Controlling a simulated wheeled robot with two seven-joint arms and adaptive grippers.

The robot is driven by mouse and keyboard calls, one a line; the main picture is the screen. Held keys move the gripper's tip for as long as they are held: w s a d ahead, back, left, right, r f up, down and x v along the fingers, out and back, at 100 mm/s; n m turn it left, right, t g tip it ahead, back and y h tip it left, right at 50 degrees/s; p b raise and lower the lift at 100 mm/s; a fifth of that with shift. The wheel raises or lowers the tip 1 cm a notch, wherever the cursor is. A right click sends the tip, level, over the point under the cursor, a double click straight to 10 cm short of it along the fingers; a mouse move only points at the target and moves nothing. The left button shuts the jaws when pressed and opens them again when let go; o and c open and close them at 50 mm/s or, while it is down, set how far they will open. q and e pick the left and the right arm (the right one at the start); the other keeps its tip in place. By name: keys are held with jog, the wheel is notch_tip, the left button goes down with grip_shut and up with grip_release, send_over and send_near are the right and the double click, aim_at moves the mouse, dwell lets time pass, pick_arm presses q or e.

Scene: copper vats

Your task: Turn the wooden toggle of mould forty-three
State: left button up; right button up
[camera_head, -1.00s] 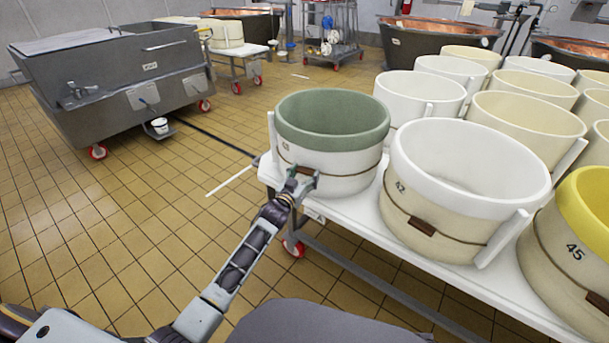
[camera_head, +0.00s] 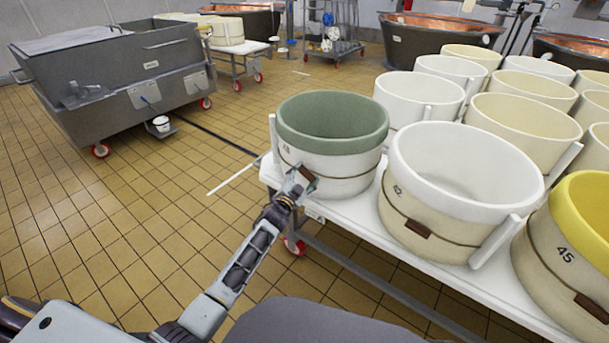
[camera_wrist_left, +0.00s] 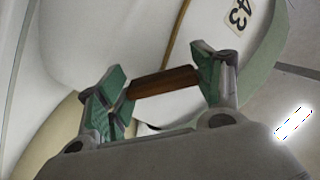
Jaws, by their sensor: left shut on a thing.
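Mould forty-three (camera_head: 345,172) is the white mould with a green inner lining, at the near left corner of the white table. Its number label 43 (camera_wrist_left: 239,16) shows in the wrist view. The brown wooden toggle (camera_wrist_left: 165,83) lies across between my left gripper's green finger pads, which hold it at its two ends. In the head view, my left gripper (camera_head: 301,181) is at the mould's front, and the toggle (camera_head: 308,174) shows tilted there, partly hidden by the fingers. My right gripper is not in view.
The white wheeled table (camera_head: 350,232) carries several moulds, with mould 42 (camera_head: 440,225) close to the right and yellow-rimmed mould 45 (camera_head: 548,262) beyond it. A grey vat (camera_head: 110,85) stands at the left. The tiled floor between is clear.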

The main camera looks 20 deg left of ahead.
pick_arm(q)
jog(key=m, duration=0.5)
jog(key=shift+m, duration=0.3)
jog(key=shift+a+r+m, duration=0.1)
jog(key=shift+r+m, duration=0.05)
jog(key=shift+m, duration=2.15)
jog(key=o, duration=1)
jog(key=shift+s, duration=0.15)
jog(key=shift+s+a, duration=0.3)
jog(key=shift+s, duration=1.65)
jog(key=shift+s+a, duration=0.25)
jog(key=shift+s, duration=1.65)
jog(key=shift+s+a, duration=0.3)
jog(key=shift+s, duration=1.65)
